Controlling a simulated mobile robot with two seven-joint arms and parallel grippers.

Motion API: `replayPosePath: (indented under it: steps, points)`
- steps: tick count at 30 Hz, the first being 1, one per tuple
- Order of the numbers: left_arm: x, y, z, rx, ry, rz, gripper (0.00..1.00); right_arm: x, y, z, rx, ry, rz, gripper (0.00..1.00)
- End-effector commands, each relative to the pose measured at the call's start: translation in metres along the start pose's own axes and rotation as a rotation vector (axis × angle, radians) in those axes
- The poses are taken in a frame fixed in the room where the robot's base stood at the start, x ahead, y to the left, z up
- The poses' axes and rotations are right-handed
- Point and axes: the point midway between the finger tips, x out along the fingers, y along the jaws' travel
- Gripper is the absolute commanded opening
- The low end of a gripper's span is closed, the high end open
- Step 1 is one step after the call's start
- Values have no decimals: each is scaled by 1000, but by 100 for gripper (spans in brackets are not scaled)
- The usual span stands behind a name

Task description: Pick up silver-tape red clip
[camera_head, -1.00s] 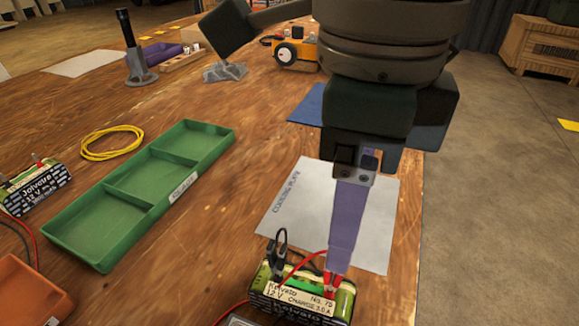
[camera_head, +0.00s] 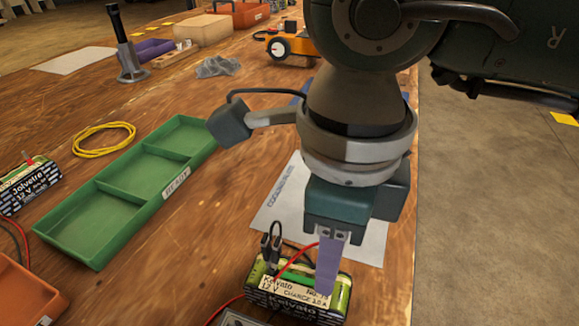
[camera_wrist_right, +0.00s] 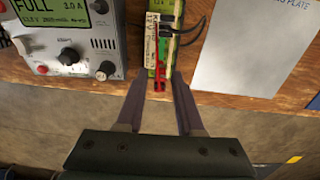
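The battery (camera_head: 285,294) labelled Kelvato stands at the front of the bench, with a red wire (camera_head: 296,258) and a black clip (camera_head: 270,248) at its top. My right gripper (camera_head: 325,291) is over the battery's right end, and its finger hides the red clip in the head view. In the right wrist view the red clip (camera_wrist_right: 158,82) sits at the battery's near end. My right gripper (camera_wrist_right: 157,86) is open there, one finger on each side of the clip. I cannot make out silver tape. My left gripper is not in view.
A charger (camera_wrist_right: 68,35) with a display stands left of the battery in the wrist view. White paper (camera_head: 376,246) lies behind the battery. A green tray (camera_head: 110,213), another battery (camera_head: 28,186) and an orange tray (camera_head: 25,295) are to the left. The bench edge is close on the right.

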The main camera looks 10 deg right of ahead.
Motion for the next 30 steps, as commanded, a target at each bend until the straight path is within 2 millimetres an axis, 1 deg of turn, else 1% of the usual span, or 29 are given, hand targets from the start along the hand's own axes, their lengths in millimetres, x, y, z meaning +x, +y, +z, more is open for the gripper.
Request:
replayPosePath:
  steps: [1, 9, 18, 22, 26, 29, 30]
  points:
    - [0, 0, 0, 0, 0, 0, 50, 0, 0, 0, 0, 0, 0, 29]
    - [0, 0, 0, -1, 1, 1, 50, 0, 0, 0, 0, 0, 0, 0]
    - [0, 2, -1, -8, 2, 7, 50, -1, 0, 0, 0, 0, 0, 0]
    - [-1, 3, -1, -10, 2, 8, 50, -7, 0, 1, 0, -2, -1, 0]
    - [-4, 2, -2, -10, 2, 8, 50, -22, -1, 1, 0, -3, -2, 0]
    - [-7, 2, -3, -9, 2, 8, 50, -42, -1, 1, -1, -5, -3, 0]
    - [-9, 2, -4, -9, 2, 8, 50, -53, -2, 1, -1, -5, -5, 0]
